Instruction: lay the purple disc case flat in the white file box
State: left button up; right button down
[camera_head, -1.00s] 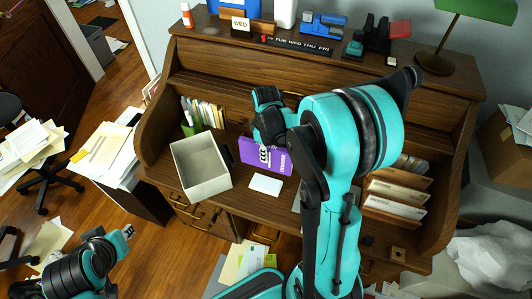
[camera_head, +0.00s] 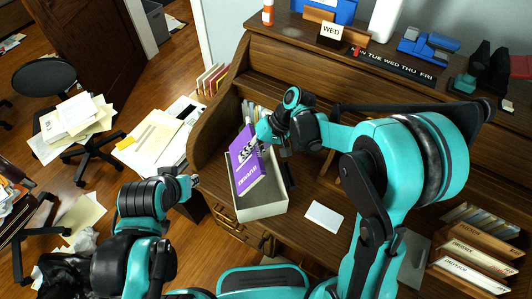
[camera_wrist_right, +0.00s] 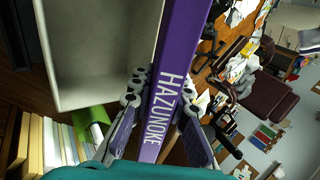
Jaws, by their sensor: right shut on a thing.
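The purple disc case (camera_head: 247,168) has white print on its face and stands tilted, not flat, over the white file box (camera_head: 265,211) in the head view. My right gripper (camera_head: 267,131) is shut on the case's upper end. In the right wrist view, the fingers (camera_wrist_right: 162,100) pinch the case (camera_wrist_right: 182,65) across its lettered spine, and the open box (camera_wrist_right: 100,55) is beside it. The case hides part of the box's inside; whether it touches the box is unclear. My left gripper (camera_head: 192,181) hangs left of the box, too small to judge its jaws.
The box stands on the left of the wooden roll-top desk (camera_head: 320,190). Files and a green holder (camera_wrist_right: 92,122) stand close to the box. A white card (camera_head: 323,217) lies to its right. The desk's curved side (camera_head: 217,122) rises at the left.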

jog(key=shift+s+r, duration=0.1)
jog(key=shift+s, duration=0.1)
notch_tip(320, 180, down, 15)
jog(key=b, duration=1.2)
dwell(0.4)
jog(key=c, duration=1.4)
grip_release()
jog(key=shift+o, duration=0.2)
jog(key=shift+d+r, duration=0.1)
jog(key=shift+p+v, duration=1.35)
jog(key=shift+v, duration=1.15)
